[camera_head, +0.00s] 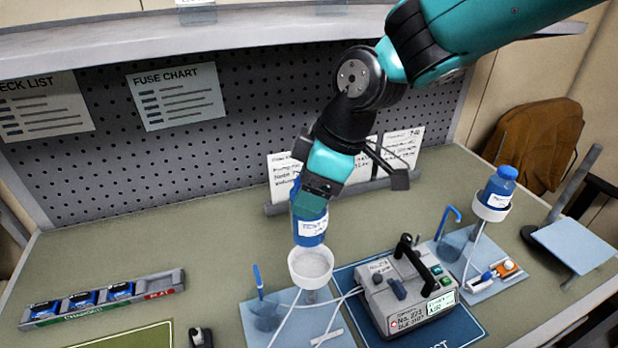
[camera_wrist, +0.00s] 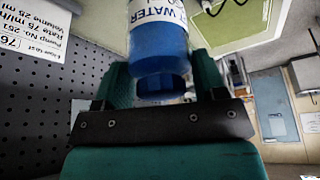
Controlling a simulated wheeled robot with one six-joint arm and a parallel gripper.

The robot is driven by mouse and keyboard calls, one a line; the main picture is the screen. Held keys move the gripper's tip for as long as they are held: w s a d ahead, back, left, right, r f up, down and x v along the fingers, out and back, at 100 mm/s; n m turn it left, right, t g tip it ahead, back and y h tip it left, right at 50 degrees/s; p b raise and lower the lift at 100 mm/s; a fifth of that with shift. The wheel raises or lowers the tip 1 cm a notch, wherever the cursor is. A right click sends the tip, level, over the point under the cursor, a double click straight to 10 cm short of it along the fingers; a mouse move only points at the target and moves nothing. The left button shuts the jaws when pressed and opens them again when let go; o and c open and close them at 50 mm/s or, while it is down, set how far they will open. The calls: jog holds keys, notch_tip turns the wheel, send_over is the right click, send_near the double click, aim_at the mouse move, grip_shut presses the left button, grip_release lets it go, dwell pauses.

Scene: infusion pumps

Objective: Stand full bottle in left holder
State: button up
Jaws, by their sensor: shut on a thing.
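My gripper (camera_head: 313,196) is shut on a blue bottle (camera_head: 310,230) with a white label, gripping it near its cap. The bottle hangs roughly upright just above the left holder (camera_head: 312,266), a white ring cup on a stand. In the wrist view the bottle (camera_wrist: 160,40) shows its "WATER" label, with its blue cap between the fingers of my gripper (camera_wrist: 165,85). A second blue bottle (camera_head: 498,187) stands in the right holder (camera_head: 490,208). The pump (camera_head: 405,293) sits between the two holders.
A tray of blue battery packs (camera_head: 103,299) lies at the left. Blue hooks (camera_head: 258,277) rise beside each holder. Tubing runs from the left holder towards the pump. A perforated back panel (camera_head: 240,130) and a shelf (camera_head: 190,47) stand behind. The bench's back left is clear.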

jog(key=shift+f+b, duration=2.25)
jog(key=shift+f, duration=0.8)
jog(key=shift+d, duration=0.2)
jog(key=shift+f+b, duration=1.05)
jog(key=shift+f, duration=0.2)
jog(key=shift+f, duration=0.35)
jog(key=shift+b, duration=0.3)
jog(key=o, duration=1.6)
jog(key=shift+c, duration=0.2)
